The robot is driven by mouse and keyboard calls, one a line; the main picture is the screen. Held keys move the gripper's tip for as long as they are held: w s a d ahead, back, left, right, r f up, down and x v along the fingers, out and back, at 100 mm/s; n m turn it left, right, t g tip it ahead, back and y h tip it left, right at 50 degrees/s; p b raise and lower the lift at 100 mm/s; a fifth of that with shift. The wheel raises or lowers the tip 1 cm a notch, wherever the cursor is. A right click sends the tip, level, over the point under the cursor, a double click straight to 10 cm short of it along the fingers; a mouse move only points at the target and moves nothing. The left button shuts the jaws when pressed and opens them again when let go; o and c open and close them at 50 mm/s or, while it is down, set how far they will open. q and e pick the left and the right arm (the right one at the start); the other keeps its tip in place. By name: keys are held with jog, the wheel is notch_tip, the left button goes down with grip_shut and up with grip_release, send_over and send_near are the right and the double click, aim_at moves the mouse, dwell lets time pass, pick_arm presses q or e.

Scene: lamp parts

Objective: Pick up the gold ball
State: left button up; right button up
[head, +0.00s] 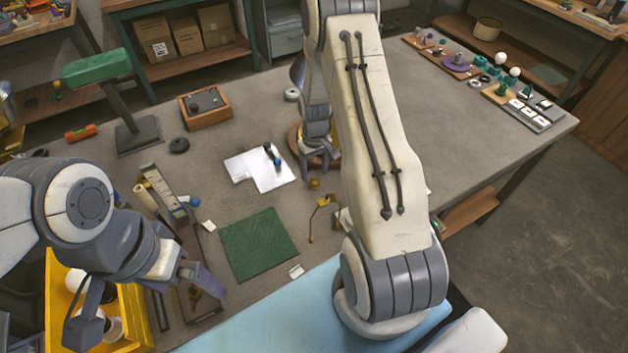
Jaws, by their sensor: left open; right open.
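The small gold ball (314,183) shows near the middle of the table, just below my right gripper in the picture. My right gripper (318,168) is open, with its fingers pointing down. No ball shows between its fingers, and I cannot tell its height above the table. My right arm crosses the view and hides part of the table beside it. My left gripper (205,290) is open at the lower left, over the dark strip by the yellow bin, far from the ball.
A thin gold bracket (322,210) stands just below the ball in the picture. A round wooden base (296,140) is behind my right gripper. A green mat (258,244) and white sheet (262,172) lie to the left. The yellow bin (133,305) is at lower left.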

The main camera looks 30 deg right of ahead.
aim_at(314, 180)
jog(key=shift+s+a+f+p, duration=0.15)
jog(key=shift+f+p, duration=0.55)
jog(key=shift+f, duration=1.5)
grip_shut()
jog(key=shift+r, duration=0.15)
